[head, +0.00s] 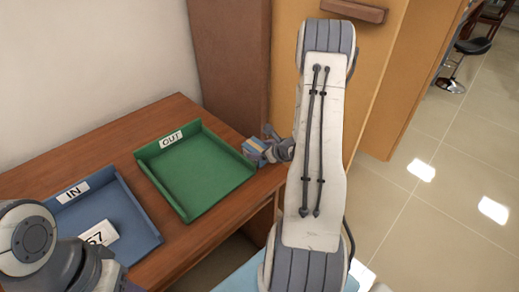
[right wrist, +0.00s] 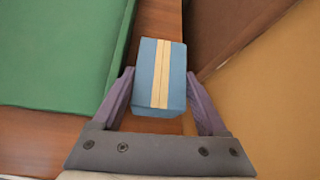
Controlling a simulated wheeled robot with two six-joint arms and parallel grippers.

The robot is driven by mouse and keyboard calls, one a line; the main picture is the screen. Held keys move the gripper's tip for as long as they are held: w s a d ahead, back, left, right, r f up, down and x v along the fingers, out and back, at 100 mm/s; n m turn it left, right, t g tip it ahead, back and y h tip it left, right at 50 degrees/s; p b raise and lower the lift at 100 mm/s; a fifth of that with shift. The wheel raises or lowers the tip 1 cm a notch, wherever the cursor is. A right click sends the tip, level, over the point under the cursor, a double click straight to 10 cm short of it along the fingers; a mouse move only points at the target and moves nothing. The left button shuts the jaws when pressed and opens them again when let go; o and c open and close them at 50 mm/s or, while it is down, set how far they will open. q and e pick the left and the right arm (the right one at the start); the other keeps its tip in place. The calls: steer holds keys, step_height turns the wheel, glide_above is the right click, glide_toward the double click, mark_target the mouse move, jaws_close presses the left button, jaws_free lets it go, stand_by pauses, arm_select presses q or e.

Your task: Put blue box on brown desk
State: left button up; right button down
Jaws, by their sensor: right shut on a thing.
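The blue box (right wrist: 147,75) has a cream stripe down its middle. My right gripper (right wrist: 160,80) is shut on it, with one finger on each side. In the head view the blue box (head: 254,148) shows small at the right end of the brown desk (head: 120,120), just right of the green tray. My right gripper (head: 270,146) is partly hidden by my own arm there. I cannot tell whether the box touches the desk top. My left gripper (head: 92,268) is at the lower left over the blue tray; its fingers are not clear.
A green tray (head: 190,204) marked OUT and a blue tray (head: 136,222) marked IN lie on the desk. A white numbered block (head: 98,235) is in the blue tray. A tan cabinet (head: 283,70) stands behind the desk's right end. Bare desk shows behind the trays.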

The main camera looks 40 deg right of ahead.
steer(key=shift+c, duration=0.7)
jaws_free()
steer(key=v, duration=1.2)
